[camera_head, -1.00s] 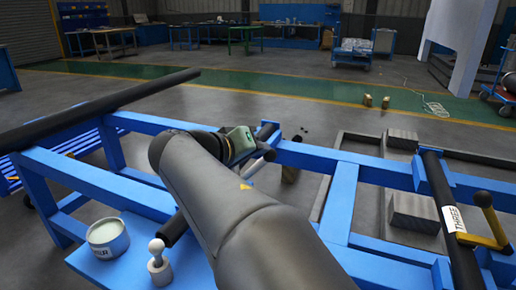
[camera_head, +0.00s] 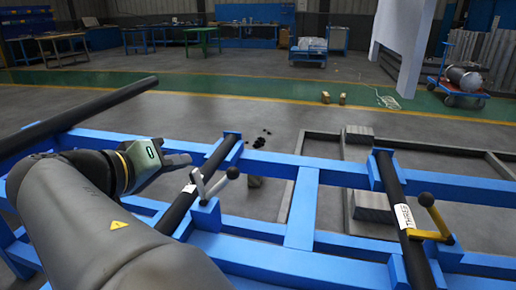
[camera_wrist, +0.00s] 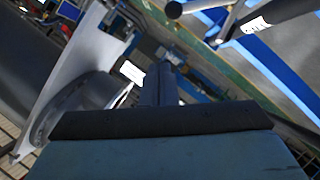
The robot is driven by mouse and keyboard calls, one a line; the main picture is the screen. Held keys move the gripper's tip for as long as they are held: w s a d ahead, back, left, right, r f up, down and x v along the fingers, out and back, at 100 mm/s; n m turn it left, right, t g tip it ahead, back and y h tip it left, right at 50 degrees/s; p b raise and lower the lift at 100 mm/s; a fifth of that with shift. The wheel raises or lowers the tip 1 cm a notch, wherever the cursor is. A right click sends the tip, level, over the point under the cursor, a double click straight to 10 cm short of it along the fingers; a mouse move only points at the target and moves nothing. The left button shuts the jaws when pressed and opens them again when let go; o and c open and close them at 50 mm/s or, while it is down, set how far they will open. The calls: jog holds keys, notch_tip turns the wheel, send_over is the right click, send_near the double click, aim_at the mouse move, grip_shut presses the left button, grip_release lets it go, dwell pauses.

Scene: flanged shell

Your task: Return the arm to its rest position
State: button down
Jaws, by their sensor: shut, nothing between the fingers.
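My arm reaches in from the lower left of the head view. My gripper (camera_head: 180,160) points right, above the blue frame (camera_head: 305,215). It is shut with nothing held, and it stands left of a black bar (camera_head: 215,160) with a white label and a grey lever clamp (camera_head: 215,184). The narrow shut fingers also show in the wrist view (camera_wrist: 158,85), beyond the dark gripper body at the bottom. The fingertips are small and hard to make out in both views.
Another black bar (camera_head: 396,200), labelled THREE, lies to the right with a yellow-handled clamp (camera_head: 436,220). A long dark bar (camera_head: 75,112) slants at the left, close to my arm. The floor behind is mostly open.

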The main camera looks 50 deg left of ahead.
dwell(0.5)
jog(key=w+d+r+m+g+h+p, duration=0.1)
jog(key=w+d+r+h+p, duration=0.15)
jog(key=w+d+p, duration=0.5)
jog(key=w+d+r+m+g+h+p, duration=0.1)
jog(key=w+d+g+h+p, duration=0.15)
jog(key=w+d, duration=0.9)
jog(key=w+d+m+g+h+p, duration=0.25)
jog(key=w+d+p, duration=0.55)
jog(key=d, duration=0.7)
jog(key=d+r+m+g+p, duration=0.2)
jog(key=d+g+p, duration=0.25)
jog(key=d, duration=0.75)
jog(key=s+d+m+g+y+p, duration=0.2)
jog(key=s+d+m+p, duration=0.4)
jog(key=d, duration=0.8)
jog(key=s+y+p, duration=0.1)
jog(key=s+p, duration=0.2)
jog(key=s, duration=0.2)
jog(key=shift+s+d+p, duration=0.15)
jog(key=shift+s+p, duration=0.05)
jog(key=shift+p, duration=0.1)
jog(key=shift+r, duration=0.1)
